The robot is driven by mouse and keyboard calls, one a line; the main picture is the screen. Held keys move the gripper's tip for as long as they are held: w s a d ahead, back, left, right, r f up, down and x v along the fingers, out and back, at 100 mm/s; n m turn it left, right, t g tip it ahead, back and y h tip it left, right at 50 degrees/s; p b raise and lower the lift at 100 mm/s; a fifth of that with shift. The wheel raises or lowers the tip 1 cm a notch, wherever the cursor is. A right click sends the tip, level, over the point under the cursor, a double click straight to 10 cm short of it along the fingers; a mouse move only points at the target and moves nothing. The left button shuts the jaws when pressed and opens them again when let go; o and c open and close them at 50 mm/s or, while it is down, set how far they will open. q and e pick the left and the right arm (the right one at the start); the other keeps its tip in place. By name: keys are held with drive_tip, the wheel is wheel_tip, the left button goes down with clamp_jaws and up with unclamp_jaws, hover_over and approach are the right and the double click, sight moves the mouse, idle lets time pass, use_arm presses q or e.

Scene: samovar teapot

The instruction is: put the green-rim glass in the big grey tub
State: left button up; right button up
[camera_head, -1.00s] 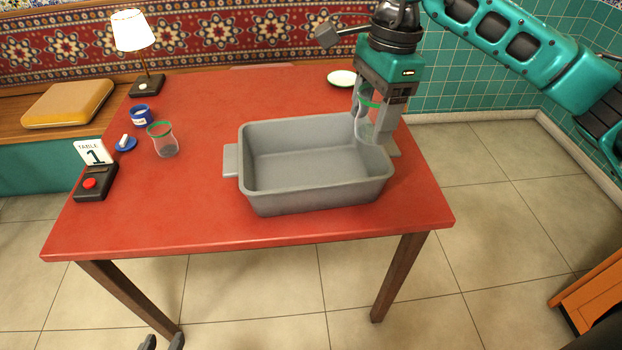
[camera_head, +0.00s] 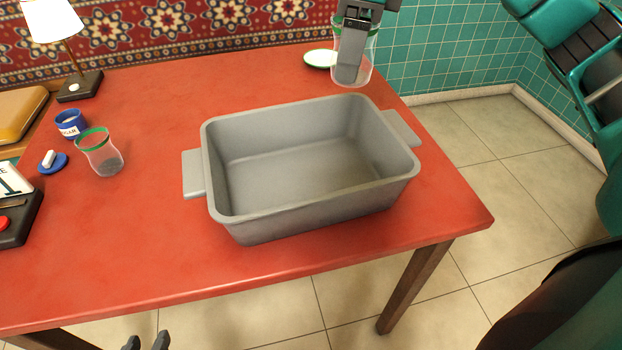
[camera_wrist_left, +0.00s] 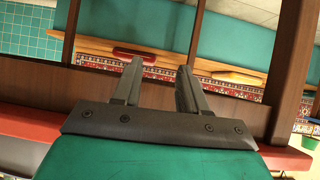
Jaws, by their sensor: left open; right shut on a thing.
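A clear green-rim glass (camera_head: 366,74) is in my right gripper (camera_head: 349,72), behind the tub near the table's far right edge. One finger shows through the glass wall; whether the glass touches the table I cannot tell. A second green-rim glass (camera_head: 108,163) stands upright on the table, left of the tub, with something dark at its bottom. The big grey tub (camera_head: 300,224) sits empty at the middle right of the table. My left gripper (camera_head: 147,343) is open and empty at the bottom edge, in front of the table; its parted fingers show in the left wrist view (camera_wrist_left: 160,88).
On the red table (camera_head: 130,240) are a white saucer (camera_head: 319,59), a blue sugar pot (camera_head: 70,124), a small blue dish (camera_head: 53,164), a lamp (camera_head: 80,87) and a red-button box (camera_head: 12,225). Table legs (camera_wrist_left: 195,30) stand before my left gripper.

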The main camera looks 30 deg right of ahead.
wheel_tip(320, 180, down, 19)
drive_tip(key=b, duration=0.4)
drive_tip(key=shift+r+b, duration=0.1)
drive_tip(key=shift+b, duration=0.2)
drive_tip(key=shift+f, duration=0.25)
use_arm(q)
drive_tip(key=f, duration=0.2)
drive_tip(key=d+f, duration=0.1)
drive_tip(key=shift+w+h, duration=0.3)
use_arm(e)
drive_tip(key=shift+f, duration=0.1)
drive_tip(key=o, duration=0.6)
drive_tip(key=shift+f, duration=0.1)
drive_tip(key=o, duration=0.5)
